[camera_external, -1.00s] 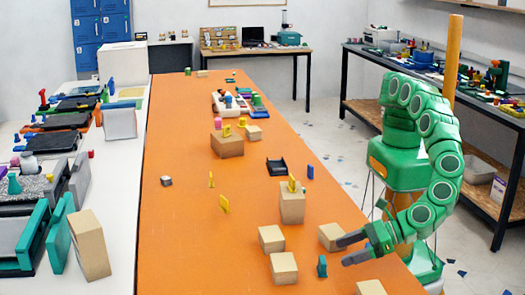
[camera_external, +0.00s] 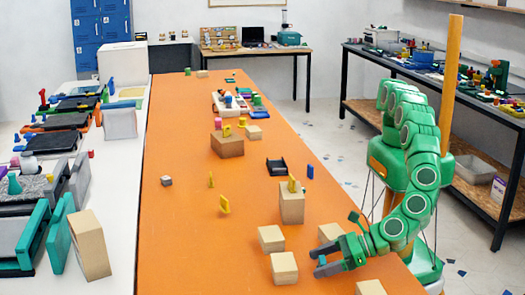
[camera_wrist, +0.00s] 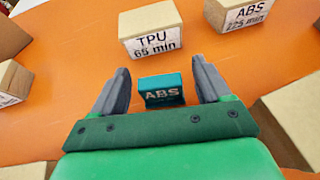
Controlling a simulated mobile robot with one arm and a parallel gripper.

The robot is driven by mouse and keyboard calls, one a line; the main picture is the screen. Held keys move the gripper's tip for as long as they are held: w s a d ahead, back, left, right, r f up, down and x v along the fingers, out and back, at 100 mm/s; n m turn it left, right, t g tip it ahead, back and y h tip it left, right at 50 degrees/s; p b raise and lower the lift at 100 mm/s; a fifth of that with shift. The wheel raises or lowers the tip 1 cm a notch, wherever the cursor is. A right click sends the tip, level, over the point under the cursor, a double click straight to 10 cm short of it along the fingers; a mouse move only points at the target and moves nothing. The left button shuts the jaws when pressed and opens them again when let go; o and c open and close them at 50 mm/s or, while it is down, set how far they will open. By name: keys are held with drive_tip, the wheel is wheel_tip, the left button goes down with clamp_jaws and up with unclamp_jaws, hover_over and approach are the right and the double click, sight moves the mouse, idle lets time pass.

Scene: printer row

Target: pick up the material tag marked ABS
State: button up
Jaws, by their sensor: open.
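The teal material tag marked ABS (camera_wrist: 162,91) stands on the orange table in the wrist view, its lettering facing my camera. It lies between the two dark fingers of my gripper (camera_wrist: 160,72), with a gap visible on each side. My gripper is open, low over the table, and holds nothing. In the external view my gripper (camera_external: 318,262) is at the near right part of the table, and its fingers largely hide the tag there.
A box labelled TPU 65 min (camera_wrist: 151,45) and a box labelled ABS 225 min (camera_wrist: 238,16) stand beyond the tag. Several cardboard boxes surround my gripper, including one at its left (camera_external: 284,268) and one at front right (camera_external: 370,288). The table's left middle is mostly clear.

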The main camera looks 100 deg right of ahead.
sight(322, 260)
drive_tip(key=c, duration=1)
drive_tip(key=shift+r, duration=1.65)
drive_tip(key=shift+s+d+r, duration=0.15)
drive_tip(key=shift+r, duration=0.2)
drive_tip(key=shift+s+d+r, duration=2.3)
drive_tip(key=shift+s+d, duration=0.05)
drive_tip(key=shift+d, duration=0.1)
drive_tip(key=shift+s+d+r, duration=2.25)
drive_tip(key=shift+s+d, duration=0.1)
drive_tip(key=shift+d, duration=0.05)
